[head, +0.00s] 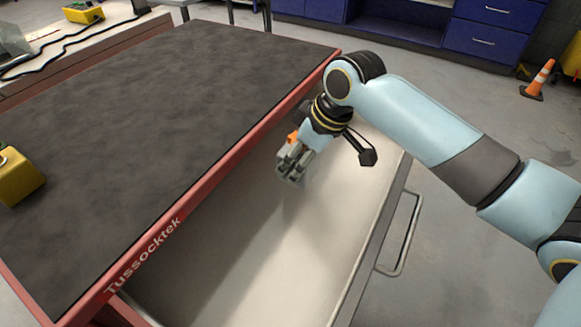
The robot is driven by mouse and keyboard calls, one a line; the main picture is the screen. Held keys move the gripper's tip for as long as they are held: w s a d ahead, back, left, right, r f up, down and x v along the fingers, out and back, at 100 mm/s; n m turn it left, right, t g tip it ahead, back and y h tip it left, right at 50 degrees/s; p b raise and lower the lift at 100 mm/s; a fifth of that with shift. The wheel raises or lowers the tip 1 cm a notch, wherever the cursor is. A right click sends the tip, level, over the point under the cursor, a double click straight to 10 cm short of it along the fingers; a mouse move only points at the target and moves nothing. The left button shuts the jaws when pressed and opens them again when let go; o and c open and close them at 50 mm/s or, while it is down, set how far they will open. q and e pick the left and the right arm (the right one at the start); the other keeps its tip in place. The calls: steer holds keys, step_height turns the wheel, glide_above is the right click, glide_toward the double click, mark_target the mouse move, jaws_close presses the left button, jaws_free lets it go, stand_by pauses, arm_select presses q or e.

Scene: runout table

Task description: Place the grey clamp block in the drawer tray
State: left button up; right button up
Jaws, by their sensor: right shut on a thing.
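The grey clamp block (290,166) is held by my right gripper (294,152), with a small orange part showing at its upper left. The gripper is shut on it, pointing down. Both are over the far part of the open drawer tray (270,250), which is pale and looks empty. A soft shadow shows on the tray floor below the block. I cannot tell whether the block touches the floor, but it seems a little above it. My left gripper is not in view.
The dark-topped table (160,100) with a red edge lies to the left of the tray. A yellow object (18,180) sits on its left side. The drawer handle (405,235) is at the right. An orange cone (540,78) stands on the floor far right.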

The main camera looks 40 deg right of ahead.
mark_target(290, 171)
steer(key=shift+w+a+f, duration=0.15)
steer(key=shift+w+f, duration=0.25)
steer(key=shift+w, duration=0.15)
steer(key=shift+w+a+f, duration=0.1)
steer(key=shift+w+f, duration=0.25)
steer(key=shift+w, duration=0.2)
step_height(290, 171, down, 3)
steer(key=shift+s+f+b, duration=0.1)
steer(key=shift+f+b, duration=0.05)
steer(key=shift+b, duration=0.4)
steer(key=shift+f, duration=0.2)
steer(key=shift+f, duration=0.15)
steer(key=o, duration=1.8)
steer(key=shift+c, duration=0.2)
steer(key=p+v, duration=0.2)
steer(key=v, duration=1)
steer(key=shift+s+p, duration=0.1)
steer(key=shift+p, duration=0.3)
